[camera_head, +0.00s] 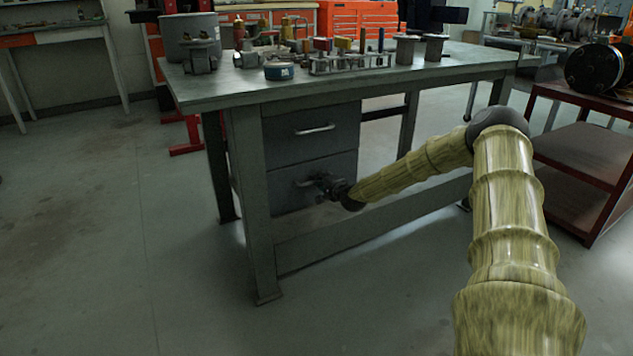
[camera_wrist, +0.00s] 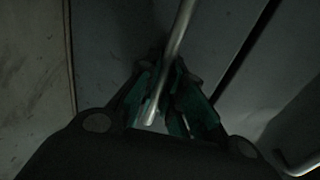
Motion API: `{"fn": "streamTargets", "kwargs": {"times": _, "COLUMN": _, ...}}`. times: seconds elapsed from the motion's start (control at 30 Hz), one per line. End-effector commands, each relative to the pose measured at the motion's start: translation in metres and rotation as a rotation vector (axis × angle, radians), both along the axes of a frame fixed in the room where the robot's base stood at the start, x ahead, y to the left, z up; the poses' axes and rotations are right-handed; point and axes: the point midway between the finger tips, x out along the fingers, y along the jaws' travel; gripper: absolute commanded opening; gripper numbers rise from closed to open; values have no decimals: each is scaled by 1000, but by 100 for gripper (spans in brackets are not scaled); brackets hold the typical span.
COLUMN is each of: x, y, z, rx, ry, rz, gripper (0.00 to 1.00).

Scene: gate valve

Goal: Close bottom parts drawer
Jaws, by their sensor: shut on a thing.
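The bottom parts drawer (camera_head: 284,198) is the lower grey drawer under the left part of the workbench. From the head view I cannot tell clearly how far its front stands out. My gripper (camera_head: 318,184) is at the drawer front, shut on its metal bar handle (camera_wrist: 180,32). In the wrist view the bar runs at a slant between the fingers (camera_wrist: 172,98). The fingers hide part of the handle.
The top drawer (camera_head: 290,126), with its own handle (camera_head: 315,130), sits just above; that handle also shows in the wrist view (camera_wrist: 301,166). The workbench (camera_head: 256,95) has a near leg (camera_head: 254,210) left of the drawers and a low rail (camera_head: 345,238) below. A red cart (camera_head: 572,140) stands right.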

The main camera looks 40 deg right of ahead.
Motion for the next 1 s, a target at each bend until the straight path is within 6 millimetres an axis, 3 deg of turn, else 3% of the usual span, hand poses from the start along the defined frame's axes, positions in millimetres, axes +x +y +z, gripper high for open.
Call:
{"fn": "streamTargets", "kwargs": {"times": 0.03, "x": 2, "y": -2, "z": 3, "rx": -2, "ry": -5, "rz": -4, "gripper": 0}}
{"fn": "streamTargets", "kwargs": {"times": 0.07, "x": 2, "y": -2, "z": 3, "rx": -2, "ry": -5, "rz": -4, "gripper": 13}}
{"fn": "streamTargets", "kwargs": {"times": 0.17, "x": 2, "y": -2, "z": 3, "rx": -2, "ry": -5, "rz": -3, "gripper": 31}}
{"fn": "streamTargets", "kwargs": {"times": 0.73, "x": 0, "y": 0, "z": 4, "rx": -2, "ry": -5, "rz": -1, "gripper": 32}}
{"fn": "streamTargets", "kwargs": {"times": 1.0, "x": -21, "y": 3, "z": 7, "rx": 2, "ry": -5, "rz": -2, "gripper": 32}}
